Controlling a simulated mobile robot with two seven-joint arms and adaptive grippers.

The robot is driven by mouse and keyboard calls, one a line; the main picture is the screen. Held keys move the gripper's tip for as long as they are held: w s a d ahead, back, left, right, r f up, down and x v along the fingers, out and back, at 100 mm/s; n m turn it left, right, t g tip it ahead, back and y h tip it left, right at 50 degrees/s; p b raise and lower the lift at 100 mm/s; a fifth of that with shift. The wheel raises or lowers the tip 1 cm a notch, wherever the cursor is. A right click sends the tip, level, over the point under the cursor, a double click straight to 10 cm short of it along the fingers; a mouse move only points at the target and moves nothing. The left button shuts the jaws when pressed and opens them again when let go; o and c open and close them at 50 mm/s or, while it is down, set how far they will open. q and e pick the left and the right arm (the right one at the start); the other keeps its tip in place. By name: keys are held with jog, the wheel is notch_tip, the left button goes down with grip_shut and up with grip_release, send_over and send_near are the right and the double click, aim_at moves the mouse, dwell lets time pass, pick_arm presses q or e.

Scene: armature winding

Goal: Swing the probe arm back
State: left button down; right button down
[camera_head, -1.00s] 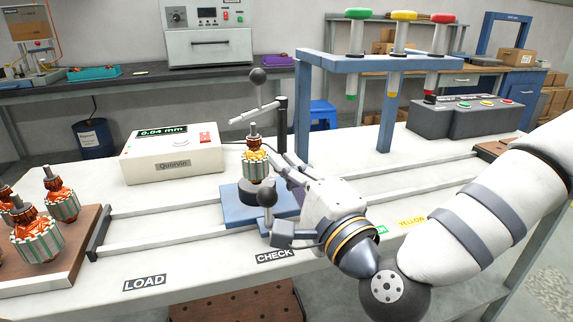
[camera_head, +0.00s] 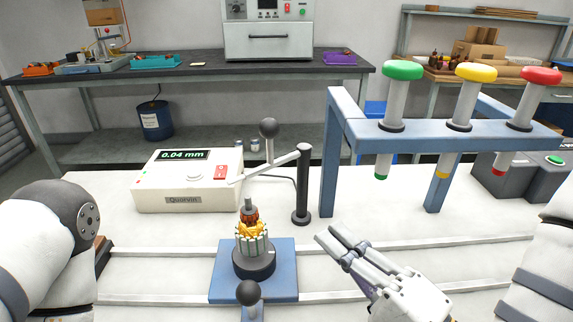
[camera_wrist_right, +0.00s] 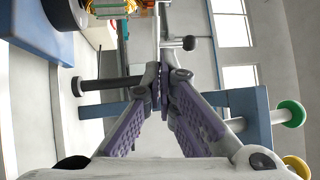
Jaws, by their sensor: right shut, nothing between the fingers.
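The probe arm (camera_head: 272,168) is a pale bar on a black post (camera_head: 302,185). It reaches left from the post top, with a black ball knob (camera_head: 268,128) standing up from it. Its tip appears behind and left of the armature's shaft top; I cannot tell the exact gap. The armature (camera_head: 251,237) stands upright in a dark holder on a blue plate (camera_head: 225,284). My right gripper (camera_head: 328,234) is shut and empty, right of the plate and in front of the post. The right wrist view shows its closed fingertips (camera_wrist_right: 163,87) and the knob (camera_wrist_right: 188,43). My left gripper is out of view.
The gauge box (camera_head: 183,185) reads 0.04 mm, left of the post. A black-knobbed lever (camera_head: 248,293) stands at the plate's front. A blue frame (camera_head: 333,165) with green, yellow and red plungers stands at right. Two pale rails cross the table.

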aim_at(260, 169)
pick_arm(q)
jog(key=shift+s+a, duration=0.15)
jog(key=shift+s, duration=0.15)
pick_arm(e)
jog(key=shift+s+a, duration=0.2)
